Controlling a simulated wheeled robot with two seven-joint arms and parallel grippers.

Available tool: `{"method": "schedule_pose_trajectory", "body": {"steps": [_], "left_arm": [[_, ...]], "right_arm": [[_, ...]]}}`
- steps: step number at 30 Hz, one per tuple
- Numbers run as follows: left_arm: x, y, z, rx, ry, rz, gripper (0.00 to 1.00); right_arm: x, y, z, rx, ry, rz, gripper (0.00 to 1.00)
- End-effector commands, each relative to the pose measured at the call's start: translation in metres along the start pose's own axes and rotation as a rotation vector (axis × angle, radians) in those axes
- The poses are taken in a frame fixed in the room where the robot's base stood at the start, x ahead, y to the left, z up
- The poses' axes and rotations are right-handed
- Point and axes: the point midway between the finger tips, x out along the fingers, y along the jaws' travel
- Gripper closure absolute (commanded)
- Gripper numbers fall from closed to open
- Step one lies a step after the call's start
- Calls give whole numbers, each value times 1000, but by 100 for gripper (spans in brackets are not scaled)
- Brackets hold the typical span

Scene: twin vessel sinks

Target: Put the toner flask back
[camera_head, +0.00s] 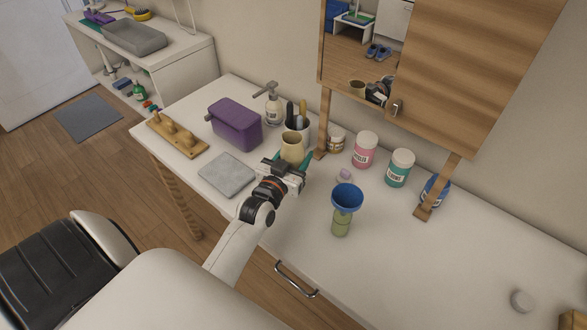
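A green flask (341,225) stands upright on the white counter with a blue funnel (347,196) in its top. A beige vessel (292,146) stands further back, its lower part hidden by my gripper. I see no readable toner label, so I cannot tell for sure which vessel is the toner flask. My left gripper (287,162) has its teal fingers spread on either side of the beige vessel's lower part. It looks open; whether a finger touches the vessel is unclear. My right gripper is not in view.
A purple bin (235,124), a grey mat (227,174), a wooden peg board (177,136), a soap dispenser (273,104) and a brush cup (299,125) lie left. Pink (364,150) and teal (399,168) jars stand beneath the mirror cabinet (460,60). The right front counter is mostly clear.

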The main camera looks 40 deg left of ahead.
Motion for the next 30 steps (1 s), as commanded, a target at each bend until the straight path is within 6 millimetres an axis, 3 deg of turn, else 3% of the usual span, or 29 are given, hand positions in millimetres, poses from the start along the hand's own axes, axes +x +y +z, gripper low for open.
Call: {"method": "schedule_pose_trajectory", "body": {"steps": [12,25,26,29,30], "left_arm": [[0,0,-47,-1,-1,-1,76],[0,-1,-53,-1,-2,-1,76],[0,-1,-52,-1,-1,-1,41],[0,-1,-52,-1,-1,-1,24],[0,-1,-52,-1,-1,-1,24]], "right_arm": [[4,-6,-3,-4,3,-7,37],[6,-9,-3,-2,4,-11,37],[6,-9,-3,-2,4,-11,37],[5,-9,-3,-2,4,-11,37],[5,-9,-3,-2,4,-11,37]]}}
